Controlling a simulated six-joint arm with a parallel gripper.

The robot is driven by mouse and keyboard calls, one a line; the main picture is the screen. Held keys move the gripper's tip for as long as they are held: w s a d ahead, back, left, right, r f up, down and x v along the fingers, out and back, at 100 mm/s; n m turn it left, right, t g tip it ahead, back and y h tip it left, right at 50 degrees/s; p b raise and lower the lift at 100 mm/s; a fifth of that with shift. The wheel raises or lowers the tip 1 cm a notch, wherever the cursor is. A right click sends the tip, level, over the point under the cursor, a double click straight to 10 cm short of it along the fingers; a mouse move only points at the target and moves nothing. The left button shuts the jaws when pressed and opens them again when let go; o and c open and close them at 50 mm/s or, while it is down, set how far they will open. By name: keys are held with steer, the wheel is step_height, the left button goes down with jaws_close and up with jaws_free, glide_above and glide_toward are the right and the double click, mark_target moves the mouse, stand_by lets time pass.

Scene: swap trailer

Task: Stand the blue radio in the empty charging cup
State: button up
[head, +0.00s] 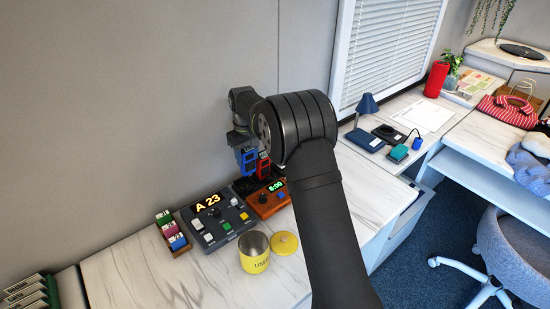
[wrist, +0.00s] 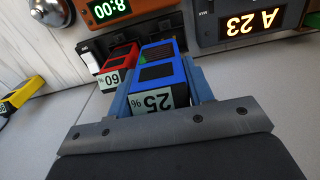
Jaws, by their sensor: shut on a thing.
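My gripper (wrist: 160,82) is shut on the blue radio (wrist: 157,75), whose end label reads 25%. In the head view the blue radio (head: 248,161) hangs below my wrist, above the desk near the wall. The red radio (wrist: 114,68), labelled 60%, is beside it; it also shows in the head view (head: 263,166). The dark charging base (wrist: 142,28) lies just beyond the radios in the wrist view. The empty cup's opening is hidden behind the blue radio, and I cannot tell whether the radio touches it.
An orange clock (head: 267,200) and a grey A 23 console (head: 217,222) stand close by. A yellow radio (wrist: 22,94) and a silver bell (wrist: 52,10) are at the left in the wrist view.

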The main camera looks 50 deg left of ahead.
mark_target(243, 171)
steer(key=shift+s+a+f, duration=0.4)
steer(key=shift+s+a, duration=0.3)
steer(key=shift+a, duration=0.05)
steer(key=shift+f, duration=2.8)
steer(key=shift+f, duration=0.55)
steer(key=o, duration=0.8)
steer(key=shift+o, duration=0.2)
steer(key=shift+r, duration=5.5)
steer(key=shift+f, duration=4.4)
steer(key=shift+r, duration=0.1)
